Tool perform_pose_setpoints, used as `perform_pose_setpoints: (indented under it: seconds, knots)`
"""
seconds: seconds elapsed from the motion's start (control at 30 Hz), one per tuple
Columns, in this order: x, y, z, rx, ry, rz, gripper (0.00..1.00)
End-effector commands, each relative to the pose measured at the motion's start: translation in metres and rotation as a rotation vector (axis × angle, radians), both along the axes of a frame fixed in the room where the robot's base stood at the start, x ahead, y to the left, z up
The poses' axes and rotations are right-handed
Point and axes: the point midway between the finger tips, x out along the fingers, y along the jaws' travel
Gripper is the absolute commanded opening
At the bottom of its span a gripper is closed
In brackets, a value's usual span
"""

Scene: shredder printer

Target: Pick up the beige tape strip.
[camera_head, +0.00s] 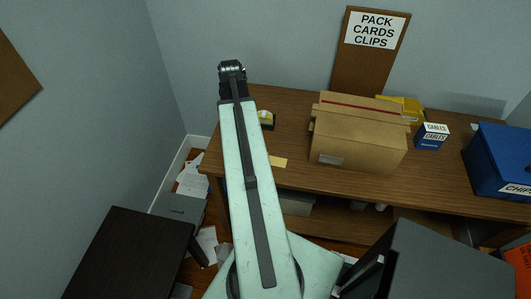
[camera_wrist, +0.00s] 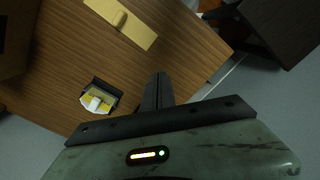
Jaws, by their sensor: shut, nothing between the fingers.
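The beige tape strip (camera_head: 278,162) lies flat on the wooden table near its front left edge, just right of my arm in the head view. In the wrist view the strip (camera_wrist: 138,31) is at the top, with a small raised tab of similar colour on it. My gripper (camera_head: 232,68) is at the far end of my arm, beyond the table's back left corner in the head picture and well away from the strip. In the wrist view its fingers (camera_wrist: 158,92) are together and empty, with the strip apart from them.
A small dark holder with yellow and white contents (camera_wrist: 101,97) stands on the table near the strip. A cardboard box (camera_head: 358,138) stands right of it, then a small cables box (camera_head: 431,137) and a blue bin (camera_head: 498,165). A dark cabinet (camera_head: 130,250) stands front left.

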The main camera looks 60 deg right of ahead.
Motion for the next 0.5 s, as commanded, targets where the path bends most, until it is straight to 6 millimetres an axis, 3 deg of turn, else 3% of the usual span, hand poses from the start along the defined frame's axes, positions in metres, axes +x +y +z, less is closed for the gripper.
perform_pose_setpoints:
  seconds: [0.03,0.1,0.2,0.5]
  knots:
    - [-0.021,-0.023,-0.011,0.001,0.000,-0.029,0.00]
    - [-0.043,-0.042,-0.014,0.001,0.000,-0.049,0.00]
    - [-0.060,-0.055,-0.015,0.001,0.000,-0.063,0.00]
    - [-0.062,-0.057,-0.025,0.000,0.000,-0.065,0.00]
